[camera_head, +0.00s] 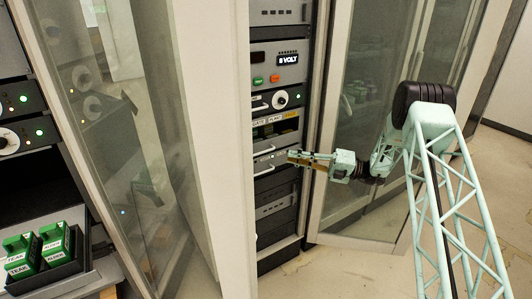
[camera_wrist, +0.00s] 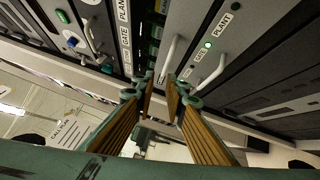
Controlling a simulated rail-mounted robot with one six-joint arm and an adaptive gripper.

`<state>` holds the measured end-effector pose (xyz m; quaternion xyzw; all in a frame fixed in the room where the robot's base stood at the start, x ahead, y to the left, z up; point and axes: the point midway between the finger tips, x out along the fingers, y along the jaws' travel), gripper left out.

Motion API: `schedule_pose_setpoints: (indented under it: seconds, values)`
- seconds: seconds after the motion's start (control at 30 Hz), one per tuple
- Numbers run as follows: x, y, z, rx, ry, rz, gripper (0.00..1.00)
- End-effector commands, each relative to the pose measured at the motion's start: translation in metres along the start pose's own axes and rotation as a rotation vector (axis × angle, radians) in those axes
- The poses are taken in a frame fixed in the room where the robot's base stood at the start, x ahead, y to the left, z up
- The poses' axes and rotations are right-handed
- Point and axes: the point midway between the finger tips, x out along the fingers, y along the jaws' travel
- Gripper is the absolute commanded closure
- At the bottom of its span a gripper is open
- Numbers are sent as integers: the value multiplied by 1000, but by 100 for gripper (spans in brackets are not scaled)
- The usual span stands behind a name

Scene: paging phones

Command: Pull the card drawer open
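The card drawer front (camera_head: 266,160) is a grey panel low in the open equipment rack, below a slot holding cards. It has a pale bar handle. In the wrist view the panel (camera_wrist: 192,50) carries a green light and GATE and PLANT labels. Two pale bar handles show there, a nearer one (camera_wrist: 167,60) and another (camera_wrist: 213,72) to its right. My gripper (camera_head: 290,158) is in front of this panel, and it also shows in the wrist view (camera_wrist: 162,78). Its fingers are apart with a narrow gap. The nearer handle's lower end appears between the fingertips; contact is unclear.
A knob panel (camera_head: 281,98) and a unit with orange and green buttons (camera_head: 274,78) sit higher in the rack. Glass doors stand at the left (camera_head: 120,130) and right (camera_head: 375,110) of the rack. Green handheld units (camera_head: 40,250) sit at lower left.

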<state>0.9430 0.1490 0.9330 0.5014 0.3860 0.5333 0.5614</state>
Motion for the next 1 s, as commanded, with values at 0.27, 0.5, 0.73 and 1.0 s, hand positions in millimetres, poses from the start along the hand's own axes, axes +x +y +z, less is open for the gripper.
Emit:
schedule_pose_setpoints:
  seconds: [0.27,0.5,0.73,1.0]
  values:
    - [-8,-19,7,56,-34,30,88]
    - [-8,-20,8,59,-36,32,88]
    - [-7,-20,8,59,-36,31,88]
    - [5,-19,8,58,-36,32,88]
